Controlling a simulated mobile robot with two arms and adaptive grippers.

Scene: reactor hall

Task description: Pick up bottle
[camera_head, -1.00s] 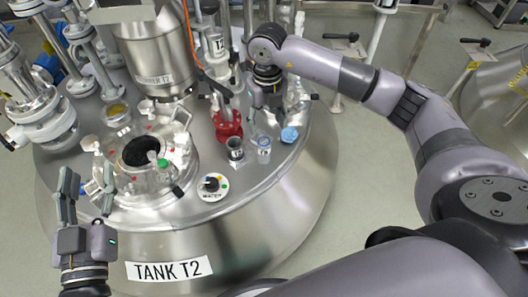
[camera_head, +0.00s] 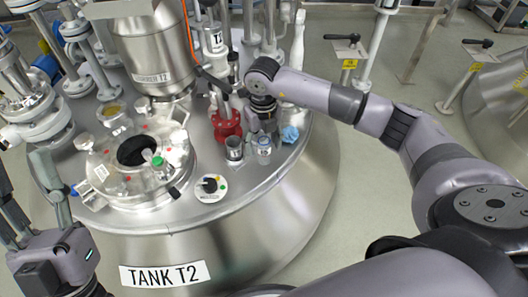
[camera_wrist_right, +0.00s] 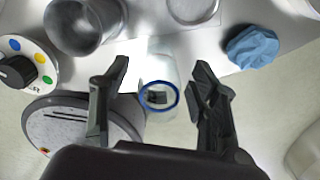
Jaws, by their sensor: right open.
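A small clear bottle with a blue ring (camera_head: 264,151) stands on the steel top of tank T2 near its front right. In the right wrist view the see-through bottle (camera_wrist_right: 159,98) shows between the two dark fingers of my right gripper (camera_wrist_right: 160,72), its blue ring facing the camera. The fingers are open with a gap on both sides. In the head view my right gripper (camera_head: 264,122) is just above and behind the bottle, its fingers partly hidden. My left gripper (camera_head: 30,190) is open and empty at the lower left, beside the tank.
A grey metal cup (camera_head: 234,149) stands close left of the bottle, and a crumpled blue cloth (camera_head: 290,134) lies to its right. A red flanged fitting (camera_head: 226,124) rises behind. A round dial (camera_head: 210,187) and a glass-like hatch (camera_head: 137,160) lie further left.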

